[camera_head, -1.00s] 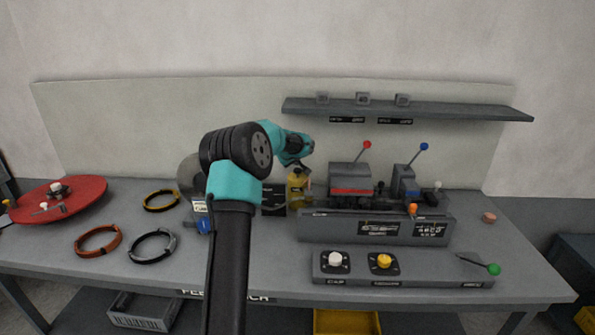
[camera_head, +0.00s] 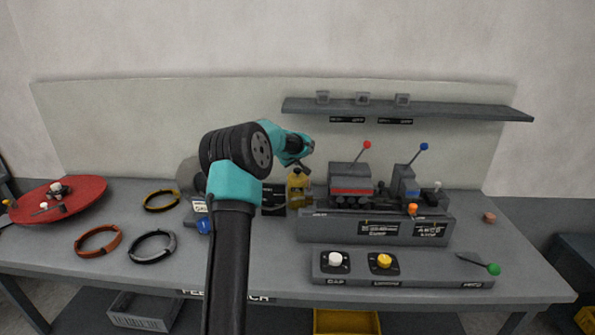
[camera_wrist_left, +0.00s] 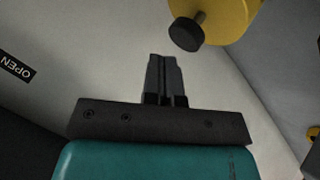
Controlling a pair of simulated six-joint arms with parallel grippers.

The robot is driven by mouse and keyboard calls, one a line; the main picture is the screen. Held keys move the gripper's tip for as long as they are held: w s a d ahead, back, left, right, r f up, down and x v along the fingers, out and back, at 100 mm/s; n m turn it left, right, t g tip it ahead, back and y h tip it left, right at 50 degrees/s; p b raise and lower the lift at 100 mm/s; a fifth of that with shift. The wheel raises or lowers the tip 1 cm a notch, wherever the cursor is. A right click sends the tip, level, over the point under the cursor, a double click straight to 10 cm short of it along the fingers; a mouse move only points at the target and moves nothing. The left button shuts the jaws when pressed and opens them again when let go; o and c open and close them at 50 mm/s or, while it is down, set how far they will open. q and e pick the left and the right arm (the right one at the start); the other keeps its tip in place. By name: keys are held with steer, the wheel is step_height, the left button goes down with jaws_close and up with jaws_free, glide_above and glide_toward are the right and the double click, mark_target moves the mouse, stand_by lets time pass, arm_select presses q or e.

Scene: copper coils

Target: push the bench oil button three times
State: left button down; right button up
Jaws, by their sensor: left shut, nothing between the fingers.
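A yellow oil bottle (camera_head: 298,190) stands on the bench just left of the grey machine in the head view. In the left wrist view a large yellow body (camera_wrist_left: 232,18) with a round black knob (camera_wrist_left: 186,34) shows at the top, close beyond my fingertips. My left gripper (camera_head: 305,167) is shut and empty, just above the bottle's top in the head view. In the wrist view its shut fingers (camera_wrist_left: 164,58) point toward the knob, with a gap in the picture; true contact cannot be told. My right gripper is not in view.
The machine (camera_head: 375,228) stands right of the bottle. In front are a white button (camera_head: 335,259), a yellow button (camera_head: 383,261) and a green-knobbed lever (camera_head: 493,269). Coils (camera_head: 152,246) and a red disc (camera_head: 62,202) lie left. A shelf (camera_head: 405,108) hangs above.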

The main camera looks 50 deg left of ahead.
mark_target(296, 169)
arm_select(q)
steer(key=shift+f, duration=0.15)
steer(key=shift+f, duration=0.25)
steer(key=shift+f, duration=0.95)
stand_by(1.5)
steer(key=shift+r, duration=1.35)
steer(key=shift+r, duration=2.55)
